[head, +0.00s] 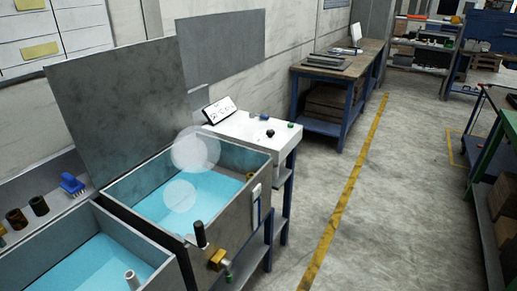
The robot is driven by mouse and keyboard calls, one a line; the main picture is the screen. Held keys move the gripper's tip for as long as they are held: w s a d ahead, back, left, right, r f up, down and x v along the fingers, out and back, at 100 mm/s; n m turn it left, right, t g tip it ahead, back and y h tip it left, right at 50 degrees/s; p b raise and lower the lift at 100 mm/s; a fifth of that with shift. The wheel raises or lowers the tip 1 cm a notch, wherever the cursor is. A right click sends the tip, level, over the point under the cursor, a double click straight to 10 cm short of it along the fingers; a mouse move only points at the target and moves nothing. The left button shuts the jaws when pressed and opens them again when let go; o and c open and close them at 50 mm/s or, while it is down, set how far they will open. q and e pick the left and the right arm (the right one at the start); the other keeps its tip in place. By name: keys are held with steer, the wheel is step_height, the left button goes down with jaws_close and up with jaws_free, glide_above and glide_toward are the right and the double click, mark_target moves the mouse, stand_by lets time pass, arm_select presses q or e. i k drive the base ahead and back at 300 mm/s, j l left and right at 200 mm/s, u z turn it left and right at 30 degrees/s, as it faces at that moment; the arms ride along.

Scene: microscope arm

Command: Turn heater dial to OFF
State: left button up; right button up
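A small black knob (270,133), which looks like the heater dial, sits on top of a white control box (238,128) behind the right-hand tank. Its pointer and any OFF mark are too small to read. A small green button or lamp (291,125) and a blue part (264,117) are near it. A tilted white panel with dark markings (219,110) stands at the box's back left. Neither of my grippers is in view.
Two open metal tanks of blue liquid stand in front: the right tank (228,205) has pale round vapour-like shapes (195,150) above it, the left tank (125,228) is nearer. A brass valve (217,259) juts from the right tank. Clear floor (400,190) lies to the right.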

mark_target(269, 131)
steer(key=i+l, duration=0.25)
steer(key=l, duration=0.15)
steer(key=i+l+u, duration=0.1)
steer(key=i+l, duration=0.4)
steer(key=l, duration=0.25)
steer(key=i+l, duration=0.25)
steer(key=l, duration=0.15)
steer(key=i+l+u, duration=0.1)
steer(key=i+l, duration=0.15)
steer(key=l, duration=0.15)
steer(key=i+l, duration=0.2)
steer(key=l, duration=0.25)
steer(key=i+l+u, duration=0.1)
steer(key=i+l, duration=0.15)
steer(key=l, duration=0.15)
steer(key=i+l, duration=0.2)
steer(key=l, duration=0.25)
